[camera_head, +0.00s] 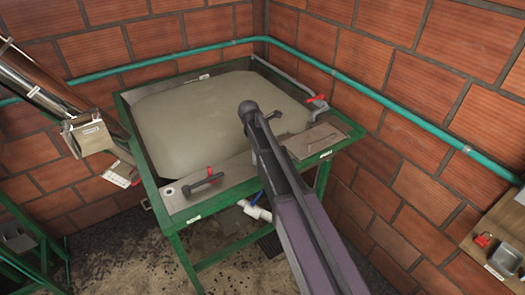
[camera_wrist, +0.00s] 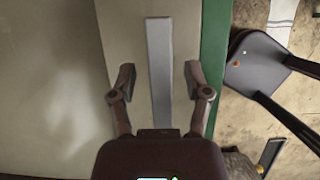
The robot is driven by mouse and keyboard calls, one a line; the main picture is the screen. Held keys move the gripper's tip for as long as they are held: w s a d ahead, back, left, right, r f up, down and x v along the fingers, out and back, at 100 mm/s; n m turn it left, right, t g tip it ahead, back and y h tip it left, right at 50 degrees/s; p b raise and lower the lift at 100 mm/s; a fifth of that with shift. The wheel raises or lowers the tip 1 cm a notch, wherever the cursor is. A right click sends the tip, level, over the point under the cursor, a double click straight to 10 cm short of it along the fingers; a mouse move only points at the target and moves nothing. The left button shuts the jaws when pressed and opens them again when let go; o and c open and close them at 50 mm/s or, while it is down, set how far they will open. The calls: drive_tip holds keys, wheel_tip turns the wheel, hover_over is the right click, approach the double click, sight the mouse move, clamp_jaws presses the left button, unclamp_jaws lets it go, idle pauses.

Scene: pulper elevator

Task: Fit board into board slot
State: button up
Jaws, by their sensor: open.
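In the wrist view my gripper (camera_wrist: 160,80) is open, its two dark fingers apart above a pale ledge (camera_wrist: 115,30). A narrow grey strip (camera_wrist: 159,55) lies lengthwise between the fingers, with a gap on each side. I cannot tell whether it is the board or the board slot. In the head view a flat brown plate (camera_head: 316,139) lies on the right part of the front ledge (camera_head: 235,170); I cannot tell whether it is the board.
The green-framed table (camera_head: 185,236) holds a broad basin with a smooth beige surface (camera_head: 205,120). A black lever with a red part (camera_head: 203,183) is on the left ledge; a red-handled valve (camera_head: 317,103) is at the back right. A shelf (camera_head: 500,232) juts out at the right.

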drive_tip(key=shift+f, duration=0.2)
idle(0.3)
clamp_jaws()
